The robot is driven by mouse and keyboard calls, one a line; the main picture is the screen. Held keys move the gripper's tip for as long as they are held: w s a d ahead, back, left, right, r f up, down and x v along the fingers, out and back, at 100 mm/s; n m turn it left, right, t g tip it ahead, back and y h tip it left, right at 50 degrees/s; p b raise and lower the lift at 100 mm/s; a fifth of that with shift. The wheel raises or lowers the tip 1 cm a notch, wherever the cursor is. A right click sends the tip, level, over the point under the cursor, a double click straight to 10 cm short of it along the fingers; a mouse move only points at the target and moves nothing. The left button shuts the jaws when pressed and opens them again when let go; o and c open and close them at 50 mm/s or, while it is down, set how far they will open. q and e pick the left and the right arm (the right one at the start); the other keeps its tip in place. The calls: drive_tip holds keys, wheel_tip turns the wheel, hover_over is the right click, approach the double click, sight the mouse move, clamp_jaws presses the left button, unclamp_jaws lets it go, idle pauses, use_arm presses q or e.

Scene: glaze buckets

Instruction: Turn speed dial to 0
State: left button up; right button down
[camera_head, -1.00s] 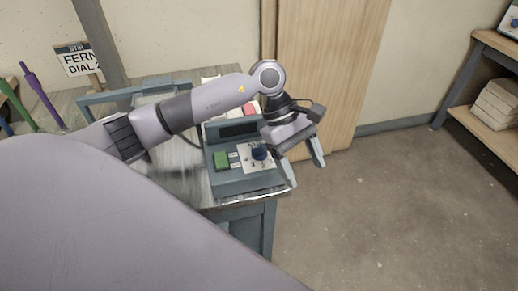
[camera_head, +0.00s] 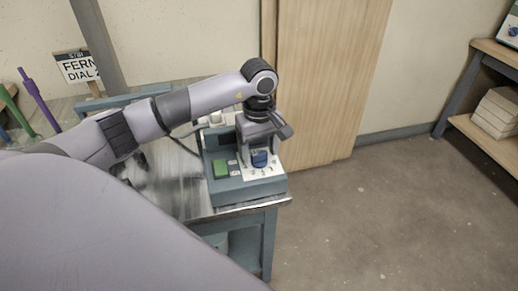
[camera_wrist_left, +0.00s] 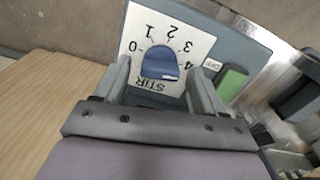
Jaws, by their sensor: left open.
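The blue speed dial (camera_head: 259,158) sits on a white plate on the grey-blue control box (camera_head: 262,185). In the left wrist view the dial (camera_wrist_left: 159,68) is seen close up, with STIR and the numbers 0 to 4 around it. Which number it points at I cannot tell for certain. My left gripper (camera_head: 260,153) is over the plate, pointing down, with its fingers apart. In the left wrist view the fingers of the left gripper (camera_wrist_left: 159,75) lie on either side of the dial; contact cannot be made out. My right gripper is not in view.
The box stands near the right end of a metal-topped bench (camera_head: 190,205). A sign (camera_head: 77,66) stands at the back left. Open floor lies to the right.

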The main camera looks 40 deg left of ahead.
use_arm(q)
drive_tip(key=c, duration=1.1)
drive_tip(key=shift+o, duration=0.2)
